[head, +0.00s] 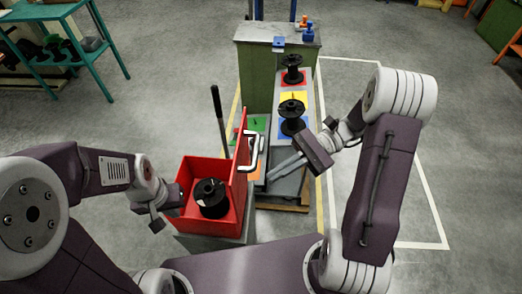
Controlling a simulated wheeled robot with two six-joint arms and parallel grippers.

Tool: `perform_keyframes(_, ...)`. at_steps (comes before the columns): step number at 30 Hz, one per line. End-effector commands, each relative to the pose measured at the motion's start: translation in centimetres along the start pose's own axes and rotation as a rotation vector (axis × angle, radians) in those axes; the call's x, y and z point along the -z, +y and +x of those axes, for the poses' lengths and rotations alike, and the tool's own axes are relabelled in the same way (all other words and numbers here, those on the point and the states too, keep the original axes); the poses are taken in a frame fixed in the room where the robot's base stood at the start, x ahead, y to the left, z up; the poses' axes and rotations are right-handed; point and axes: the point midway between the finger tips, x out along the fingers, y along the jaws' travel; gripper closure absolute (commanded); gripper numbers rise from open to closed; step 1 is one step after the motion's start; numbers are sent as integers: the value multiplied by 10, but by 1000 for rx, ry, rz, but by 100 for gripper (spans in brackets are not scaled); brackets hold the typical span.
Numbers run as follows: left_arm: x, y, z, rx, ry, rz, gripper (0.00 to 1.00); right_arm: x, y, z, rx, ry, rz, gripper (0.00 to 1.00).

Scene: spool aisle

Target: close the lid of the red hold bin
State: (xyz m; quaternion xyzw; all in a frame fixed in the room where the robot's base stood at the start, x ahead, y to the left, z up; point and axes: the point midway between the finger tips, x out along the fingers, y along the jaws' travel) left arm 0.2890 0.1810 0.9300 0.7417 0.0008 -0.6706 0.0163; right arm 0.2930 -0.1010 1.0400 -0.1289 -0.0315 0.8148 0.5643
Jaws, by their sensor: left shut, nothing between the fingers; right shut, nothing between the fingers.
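The red hold bin (187,222) stands in front of me with a black spool (211,198) inside. Its red lid (240,165) is open and stands upright along the bin's right side, with a pale handle (254,151) on its right face. My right gripper (271,176) is shut and empty, just right of the lid and close to the handle's lower end. I cannot tell whether it touches the handle. My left gripper (170,210) is at the bin's left wall, shut and empty; its fingertips are hard to make out.
Behind the bin, a low stand holds black spools (292,108) on coloured pads, including a yellow (299,94) and a green pad (253,126). A green cabinet (254,73) stands at the back. A dark upright lever (219,115) rises behind the bin. Floor is clear at right.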

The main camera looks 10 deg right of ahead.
Motion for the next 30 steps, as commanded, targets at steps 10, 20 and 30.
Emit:
perform_keyframes(10,0,0,-3,0,0,0,100,77,23,-124,655,-292,193,100)
perform_keyframes(20,1,0,-8,0,0,0,100,72,15,-116,668,-288,192,100)
perform_keyframes(30,2,0,-24,0,0,0,100,57,-31,-60,664,-288,194,100)
